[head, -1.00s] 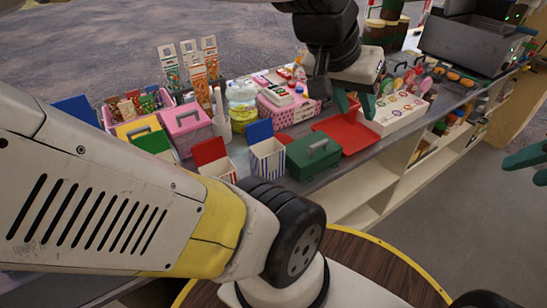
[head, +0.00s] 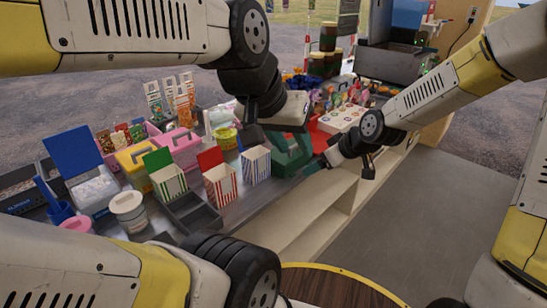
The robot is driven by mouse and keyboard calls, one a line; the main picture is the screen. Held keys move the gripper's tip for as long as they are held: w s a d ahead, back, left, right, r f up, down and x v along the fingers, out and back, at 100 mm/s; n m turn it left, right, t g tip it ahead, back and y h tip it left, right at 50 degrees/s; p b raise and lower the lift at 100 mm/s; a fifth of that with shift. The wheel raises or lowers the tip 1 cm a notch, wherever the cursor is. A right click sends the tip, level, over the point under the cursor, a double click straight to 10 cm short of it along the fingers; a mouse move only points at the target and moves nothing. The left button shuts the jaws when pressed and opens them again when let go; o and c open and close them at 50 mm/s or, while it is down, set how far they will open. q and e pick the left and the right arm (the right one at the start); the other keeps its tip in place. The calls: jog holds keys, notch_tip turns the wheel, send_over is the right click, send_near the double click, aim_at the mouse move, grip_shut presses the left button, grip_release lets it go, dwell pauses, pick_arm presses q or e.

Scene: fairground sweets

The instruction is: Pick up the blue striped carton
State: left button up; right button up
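The blue striped carton (head: 256,166) stands upright on the counter, white with blue stripes. Its upper back part is hidden by my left arm. The carton is apart from the fingers. My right gripper (head: 318,164) reaches in from the right near the counter's front edge; its fingers are too small and dark to read.
A red striped carton (head: 220,184) stands close left of the blue one, and a green striped carton (head: 168,181) farther left. A dark tray (head: 194,214) lies in front. Pink and yellow boxes stand behind. A red tray (head: 319,139) lies to the right.

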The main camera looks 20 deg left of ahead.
aim_at(261, 161)
jog(key=a+f+y, duration=0.1)
jog(key=a+y, duration=0.1)
jog(key=a, duration=0.3)
jog(key=a+f+y, duration=0.2)
jog(key=a, duration=0.4)
jog(key=w+a+f+n+y, duration=0.1)
jog(key=a+f, duration=0.1)
jog(key=a, duration=0.3)
jog(key=shift+a+f+y, duration=0.15)
jog(key=shift+f+y, duration=0.1)
jog(key=shift+y, duration=0.15)
jog(key=shift+t, duration=0.3)
jog(key=x, duration=0.8)
jog(key=shift+r, duration=0.15)
jog(key=c, duration=1)
